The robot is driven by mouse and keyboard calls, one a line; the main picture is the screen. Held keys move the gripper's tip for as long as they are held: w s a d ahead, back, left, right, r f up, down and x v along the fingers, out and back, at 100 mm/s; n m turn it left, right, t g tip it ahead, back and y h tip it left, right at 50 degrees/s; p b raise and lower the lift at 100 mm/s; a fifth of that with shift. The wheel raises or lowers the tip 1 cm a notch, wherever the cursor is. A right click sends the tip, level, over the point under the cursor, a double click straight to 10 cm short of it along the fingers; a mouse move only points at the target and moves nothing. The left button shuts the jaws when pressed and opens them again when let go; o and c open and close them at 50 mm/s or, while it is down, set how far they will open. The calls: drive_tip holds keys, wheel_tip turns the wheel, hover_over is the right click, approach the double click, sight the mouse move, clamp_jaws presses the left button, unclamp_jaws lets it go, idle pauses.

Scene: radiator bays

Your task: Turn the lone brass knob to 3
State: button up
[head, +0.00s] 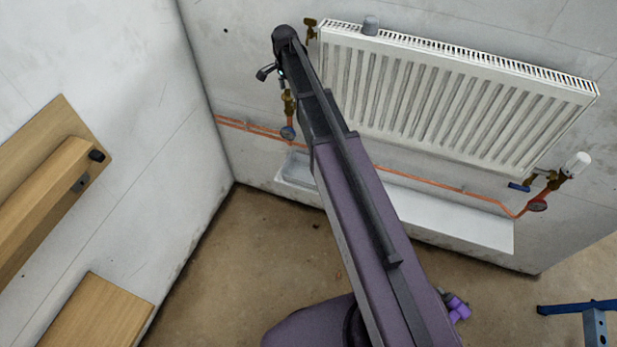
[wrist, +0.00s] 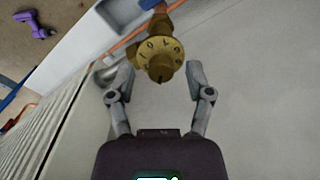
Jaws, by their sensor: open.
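The brass knob (wrist: 160,54) is in the upper middle of the wrist view, a round yellow-brass dial with dark marks on its face, too small to read surely. A darker brass stub with a dark notch shows at its centre. My gripper (wrist: 160,70) is open, with one grey finger on each side of the dial and a visible gap on both sides. In the head view, brass fittings (head: 288,103) show at the radiator's left pipe. My arm hides much of that spot, and the gripper's fingers cannot be made out clearly there.
A white radiator (head: 450,95) hangs on the wall, with a white-capped valve (head: 577,165) at its right. Copper pipes (head: 410,180) run above a white ledge (head: 455,217). A wooden shelf (head: 50,195) is on the left wall. A purple object (head: 457,308) lies on the floor.

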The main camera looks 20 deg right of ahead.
drive_tip(key=shift+r+p, duration=6.6)
drive_tip(key=shift+r, duration=0.4)
drive_tip(key=s+f+n+b, duration=1.2)
drive_tip(key=s+f+b, duration=1.4)
drive_tip(key=f+b, duration=0.3)
drive_tip(key=shift+s+a, duration=0.15)
drive_tip(key=shift+s, duration=0.2)
wheel_tip(320, 180, up, 29)
drive_tip(key=m+p, duration=0.5)
drive_tip(key=p, duration=2.4)
hover_over(288, 90)
drive_tip(key=shift+a+f, duration=0.1)
drive_tip(key=shift+f, duration=0.05)
